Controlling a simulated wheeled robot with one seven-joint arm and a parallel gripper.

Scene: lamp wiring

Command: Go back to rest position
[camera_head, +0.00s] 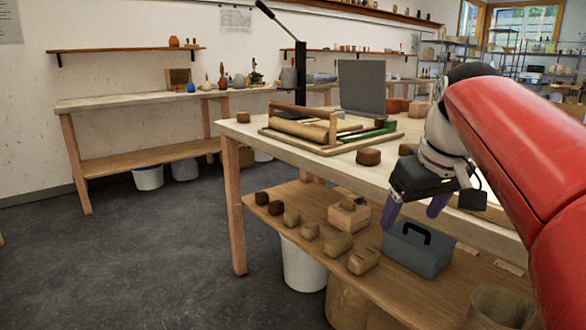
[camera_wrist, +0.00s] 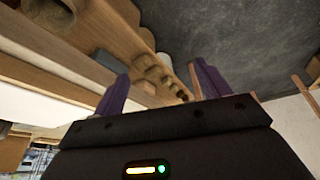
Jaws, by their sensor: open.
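My gripper (camera_head: 412,212) hangs at the end of my red arm, in front of the near edge of the workbench (camera_head: 290,155). Its two purple fingers are apart, with nothing between them. In the wrist view my gripper (camera_wrist: 158,88) also shows both fingers spread and empty. Behind and below it, a grey toolbox (camera_head: 420,250) with a black handle stands on the bench's lower shelf (camera_head: 290,222). From the head view I cannot tell how far the fingers are from the bench edge.
Several brown clay-like blocks (camera_head: 338,244) lie on the lower shelf. A wooden frame with a roller (camera_head: 300,130) and a dark block (camera_head: 367,157) are on the bench top. A white bucket (camera_head: 303,266) stands beneath. The grey floor (camera_head: 150,260) at left is clear.

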